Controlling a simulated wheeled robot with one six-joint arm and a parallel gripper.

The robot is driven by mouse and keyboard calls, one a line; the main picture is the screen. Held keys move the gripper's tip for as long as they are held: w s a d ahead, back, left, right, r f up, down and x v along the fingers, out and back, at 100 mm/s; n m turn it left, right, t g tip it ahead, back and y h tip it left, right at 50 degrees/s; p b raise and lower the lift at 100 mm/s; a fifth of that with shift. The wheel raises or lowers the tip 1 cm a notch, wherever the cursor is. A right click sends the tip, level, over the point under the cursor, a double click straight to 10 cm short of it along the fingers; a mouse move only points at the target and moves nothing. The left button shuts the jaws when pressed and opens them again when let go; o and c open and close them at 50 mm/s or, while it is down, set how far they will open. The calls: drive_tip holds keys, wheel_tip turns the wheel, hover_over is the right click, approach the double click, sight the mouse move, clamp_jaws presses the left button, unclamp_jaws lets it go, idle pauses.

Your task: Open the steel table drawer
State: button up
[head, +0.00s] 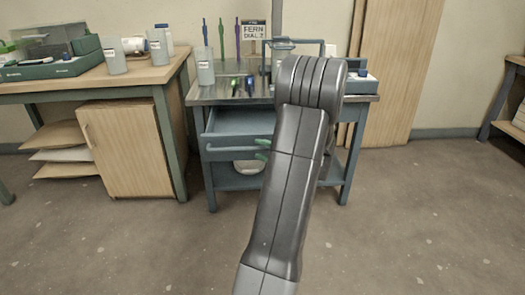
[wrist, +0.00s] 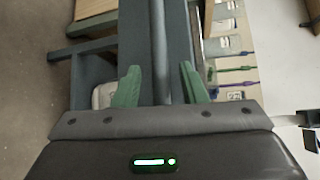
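The steel table (head: 350,150) is blue-grey with a metal top. Its drawer (head: 240,122) stands partly pulled out, with some of its inside showing in the head view. The drawer's bar handle (head: 228,150) runs across the front; it also shows in the wrist view (wrist: 159,50). My gripper (head: 262,149) has green fingers, and is at the handle's right part. In the wrist view, my gripper (wrist: 160,80) is open, one finger on each side of the bar, with a gap on both sides. My arm hides the table's right part in the head view.
Grey cups, colored tools and a sign (head: 253,40) are on or behind the tabletop. A wooden workbench (head: 130,77) stands at left. The floor in front is clear.

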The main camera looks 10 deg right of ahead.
drive_tip(key=p+v, duration=0.3)
drive_tip(key=v, duration=1.1)
drive_tip(key=shift+a, duration=0.1)
drive_tip(key=b+x, duration=0.3)
drive_tip(key=x, duration=1)
drive_tip(key=shift+w+a, duration=0.25)
drive_tip(key=shift+w, duration=0.2)
